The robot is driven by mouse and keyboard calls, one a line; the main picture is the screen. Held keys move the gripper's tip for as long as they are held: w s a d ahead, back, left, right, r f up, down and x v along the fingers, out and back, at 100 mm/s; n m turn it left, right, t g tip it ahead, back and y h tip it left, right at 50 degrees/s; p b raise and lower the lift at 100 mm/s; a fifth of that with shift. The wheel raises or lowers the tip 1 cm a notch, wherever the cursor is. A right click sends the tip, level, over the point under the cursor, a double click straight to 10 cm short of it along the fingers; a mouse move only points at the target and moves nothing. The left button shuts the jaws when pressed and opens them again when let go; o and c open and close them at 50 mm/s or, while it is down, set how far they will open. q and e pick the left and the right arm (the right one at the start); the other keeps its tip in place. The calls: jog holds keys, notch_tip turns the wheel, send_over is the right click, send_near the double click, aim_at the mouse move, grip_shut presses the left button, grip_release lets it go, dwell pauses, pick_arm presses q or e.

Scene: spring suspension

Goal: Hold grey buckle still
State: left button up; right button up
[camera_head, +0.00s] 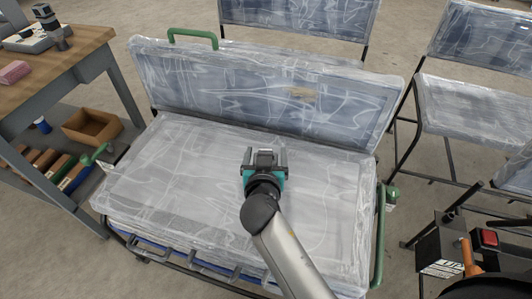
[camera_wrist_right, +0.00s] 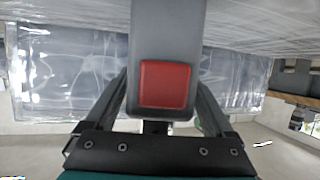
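The grey buckle (camera_wrist_right: 166,25) has a red button (camera_wrist_right: 164,84). It fills the middle of the right wrist view, coming down from the top edge, where the plastic-wrapped seat appears. In the head view my right gripper (camera_head: 264,158) is over the middle of the wrapped seat (camera_head: 180,165), with a grey piece between its fingers. In the right wrist view the fingers (camera_wrist_right: 163,110) stand on both sides of the buckle and look spread. Their tips are partly hidden behind it, so contact cannot be seen. My left gripper is not in view.
The wrapped backrest (camera_head: 260,95) rises behind the seat. Green handles are at the back left (camera_head: 192,36) and right side (camera_head: 379,235). A wooden workbench (camera_head: 75,42) stands left. Another wrapped seat (camera_head: 475,105) is at right. A dark item with a red square (camera_head: 487,238) is lower right.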

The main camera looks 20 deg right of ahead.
jog(key=c, duration=1.3)
dwell(0.9)
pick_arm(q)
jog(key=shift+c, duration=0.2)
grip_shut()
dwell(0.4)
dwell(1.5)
